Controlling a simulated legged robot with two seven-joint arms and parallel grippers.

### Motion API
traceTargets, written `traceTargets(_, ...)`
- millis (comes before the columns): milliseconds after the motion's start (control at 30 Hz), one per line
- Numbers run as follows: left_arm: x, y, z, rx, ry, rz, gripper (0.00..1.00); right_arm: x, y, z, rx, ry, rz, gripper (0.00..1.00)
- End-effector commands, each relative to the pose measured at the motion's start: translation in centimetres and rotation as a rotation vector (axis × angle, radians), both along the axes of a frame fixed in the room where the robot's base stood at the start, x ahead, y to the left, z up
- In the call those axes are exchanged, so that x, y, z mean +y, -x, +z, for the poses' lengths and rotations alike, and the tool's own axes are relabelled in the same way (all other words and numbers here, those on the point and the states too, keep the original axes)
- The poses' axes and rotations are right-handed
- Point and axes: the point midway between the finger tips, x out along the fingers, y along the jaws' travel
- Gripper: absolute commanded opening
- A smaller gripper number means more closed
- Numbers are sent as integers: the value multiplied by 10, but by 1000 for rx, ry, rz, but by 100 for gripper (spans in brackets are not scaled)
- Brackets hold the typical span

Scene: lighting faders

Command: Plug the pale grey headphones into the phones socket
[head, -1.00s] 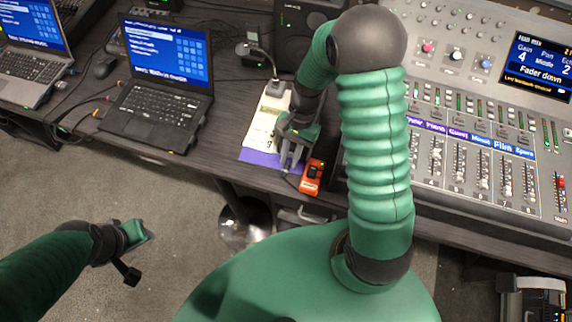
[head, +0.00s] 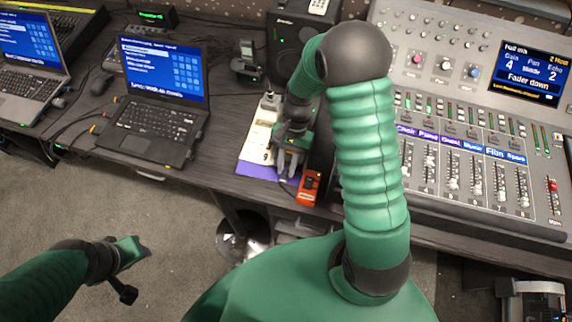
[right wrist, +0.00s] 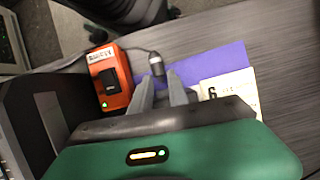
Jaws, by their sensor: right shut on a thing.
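My right gripper (head: 288,168) is low over the desk, beside the orange box (head: 310,187). In the right wrist view its two grey fingers (right wrist: 163,88) point at a small dark plug (right wrist: 156,65) and are shut on it. A cable runs from the plug behind the orange box (right wrist: 108,78), which has a black part on top and a green light. I cannot make out the pale grey headphones or a phones socket for certain. My left gripper (head: 130,262) hangs over the carpet at lower left, and its jaws are unclear.
A purple sheet (head: 255,170) and a cream card (head: 256,143) lie by my right gripper. A mixer (head: 440,110) stands to the right, with a black speaker (head: 293,40) behind. An open laptop (head: 155,110) stands to the left. Bare desk shows between laptop and sheet.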

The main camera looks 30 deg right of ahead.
Motion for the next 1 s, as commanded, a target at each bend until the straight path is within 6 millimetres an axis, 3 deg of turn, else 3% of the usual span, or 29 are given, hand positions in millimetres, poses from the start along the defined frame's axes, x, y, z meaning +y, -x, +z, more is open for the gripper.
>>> traceTargets(1000,0,0,6,0,0,0,36,-7,-7,0,-12,8,-7,0)
